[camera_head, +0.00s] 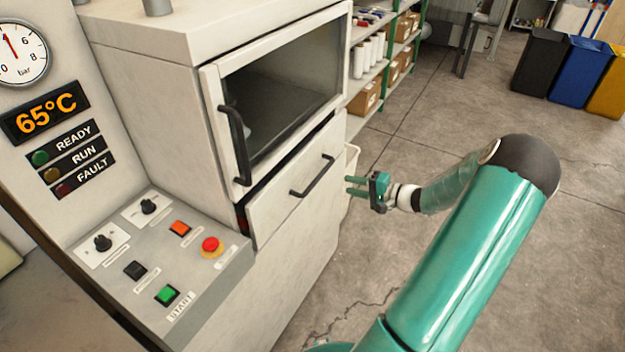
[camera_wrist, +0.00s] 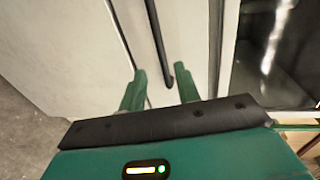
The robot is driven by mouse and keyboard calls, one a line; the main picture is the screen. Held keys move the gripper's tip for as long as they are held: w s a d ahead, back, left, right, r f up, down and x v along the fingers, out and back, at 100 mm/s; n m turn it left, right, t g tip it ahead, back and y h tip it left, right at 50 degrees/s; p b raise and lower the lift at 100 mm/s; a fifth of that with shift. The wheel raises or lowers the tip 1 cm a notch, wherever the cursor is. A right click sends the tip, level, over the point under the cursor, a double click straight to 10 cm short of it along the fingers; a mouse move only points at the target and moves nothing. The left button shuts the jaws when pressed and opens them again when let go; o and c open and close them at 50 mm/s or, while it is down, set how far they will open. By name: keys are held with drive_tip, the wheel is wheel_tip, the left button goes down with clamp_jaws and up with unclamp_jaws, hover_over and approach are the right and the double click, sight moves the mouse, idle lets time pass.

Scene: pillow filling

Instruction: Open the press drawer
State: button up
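The press drawer (camera_head: 273,217) is a pale panel below the windowed door. A dark gap shows along its top edge, and I cannot tell if it is slightly out. Its black bar handle (camera_head: 314,178) is in the middle of its front. My gripper (camera_head: 351,186) is to the right of the handle in the head view, its fingers pointing at the press. In the wrist view my gripper (camera_wrist: 161,72) has its two green fingers apart and empty. The handle (camera_wrist: 157,38) runs down between them in the picture. Whether they straddle it in depth is unclear.
The windowed door (camera_head: 285,85) above has its own black handle (camera_head: 236,145). A control panel (camera_head: 165,255) with buttons juts out at the left. A shelf (camera_head: 380,70) with boxes stands behind the press. The floor to the right is open, with bins (camera_head: 543,62) far back.

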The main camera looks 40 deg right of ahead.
sight(320, 178)
drive_tip(key=x, duration=1.2)
drive_tip(key=shift+w+a, duration=0.1)
drive_tip(key=shift+w, duration=0.1)
clamp_jaws()
